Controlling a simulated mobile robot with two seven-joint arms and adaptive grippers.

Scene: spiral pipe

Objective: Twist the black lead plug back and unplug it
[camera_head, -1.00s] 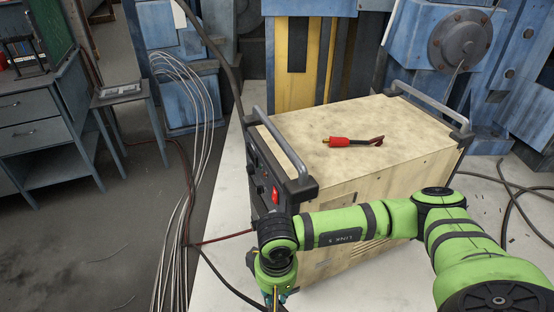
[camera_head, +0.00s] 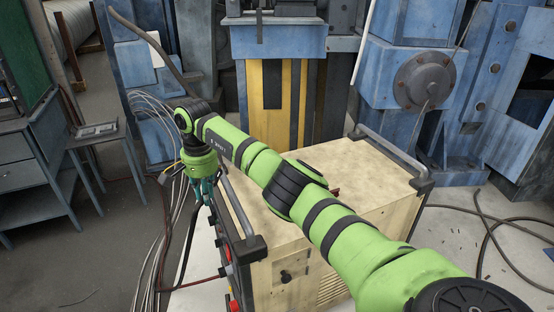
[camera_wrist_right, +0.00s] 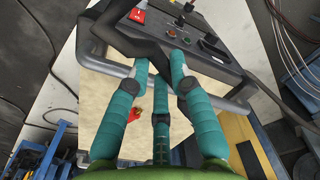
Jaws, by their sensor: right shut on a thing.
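The black lead (camera_head: 187,240) hangs from my right gripper (camera_head: 203,192) beside the welder's black front panel (camera_head: 222,235). In the right wrist view its thick black end (camera_wrist_right: 153,48) lies between the teal fingertips (camera_wrist_right: 160,68), which are shut on it. The fingers cover part of the plug. I cannot tell whether its tip touches a socket. The welder (camera_head: 370,170) is a beige box with grey handles. A red plug (camera_wrist_right: 134,113) lies on its top, mostly hidden behind my arm in the head view. My left gripper is not in view.
A grey handle bar (camera_wrist_right: 108,66) runs close by the fingers. A red switch (camera_wrist_right: 138,16) and small knobs sit on the panel. Thin grey cables (camera_head: 150,105) hang behind the gripper. A small table (camera_head: 95,132) stands at left, with open floor before it.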

